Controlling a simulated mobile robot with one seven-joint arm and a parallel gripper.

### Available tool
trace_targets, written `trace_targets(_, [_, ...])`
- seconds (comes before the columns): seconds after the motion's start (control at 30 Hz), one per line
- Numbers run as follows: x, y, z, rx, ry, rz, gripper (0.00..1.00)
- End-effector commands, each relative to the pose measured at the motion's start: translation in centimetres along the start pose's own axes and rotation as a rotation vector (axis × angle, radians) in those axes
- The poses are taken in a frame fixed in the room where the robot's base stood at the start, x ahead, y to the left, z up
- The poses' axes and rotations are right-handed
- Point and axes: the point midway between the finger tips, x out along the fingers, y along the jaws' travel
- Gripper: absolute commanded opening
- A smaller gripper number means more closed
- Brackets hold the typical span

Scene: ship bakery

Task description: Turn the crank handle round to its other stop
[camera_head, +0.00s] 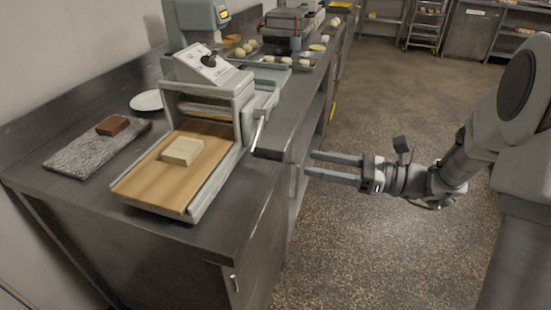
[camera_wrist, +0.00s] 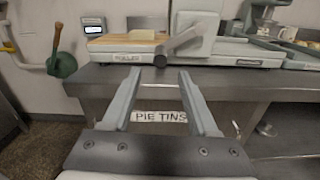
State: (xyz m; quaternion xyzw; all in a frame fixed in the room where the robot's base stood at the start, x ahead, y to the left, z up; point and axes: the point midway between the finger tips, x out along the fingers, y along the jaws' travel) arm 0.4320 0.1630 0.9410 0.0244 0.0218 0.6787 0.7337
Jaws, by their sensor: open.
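The crank handle (camera_head: 261,132) is on the near right side of a grey dough sheeter (camera_head: 212,88). Its metal arm slants down to a dark grip (camera_head: 268,154) that sticks out past the bench edge. In the wrist view the crank arm (camera_wrist: 181,40) slopes down left to the dark grip (camera_wrist: 160,60). My gripper (camera_head: 309,164) is open and empty, to the right of the grip and apart from it, over the floor beside the bench. In the wrist view the grip shows just beyond and between my fingertips (camera_wrist: 159,71).
A wooden board (camera_head: 150,188) with a pale dough block (camera_head: 182,151) extends from the sheeter. A stone slab (camera_head: 80,154) with a brown block (camera_head: 112,126) lies left. The bench front carries a "PIE TINS" label (camera_wrist: 158,116). The floor (camera_head: 400,95) beyond the arm is clear.

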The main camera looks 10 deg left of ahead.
Motion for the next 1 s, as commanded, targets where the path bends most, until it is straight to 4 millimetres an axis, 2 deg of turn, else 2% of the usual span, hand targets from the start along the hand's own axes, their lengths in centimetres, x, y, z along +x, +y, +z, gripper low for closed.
trace_targets(0.03, [1.3, 0.1, -0.2, 0.000, 0.001, 0.005, 0.59])
trace_targets(0.2, [4.9, 0.1, -0.2, -0.002, 0.001, 0.004, 0.59])
trace_targets(0.43, [8.6, 0.0, -0.1, -0.002, 0.001, 0.002, 0.59])
trace_targets(0.6, [9.7, 0.0, -0.1, -0.001, 0.000, 0.000, 0.59])
trace_targets(0.9, [9.9, 0.0, 0.0, 0.000, 0.001, -0.001, 0.59])
trace_targets(1.0, [9.9, 0.0, 0.0, 0.000, 0.001, -0.001, 0.41])
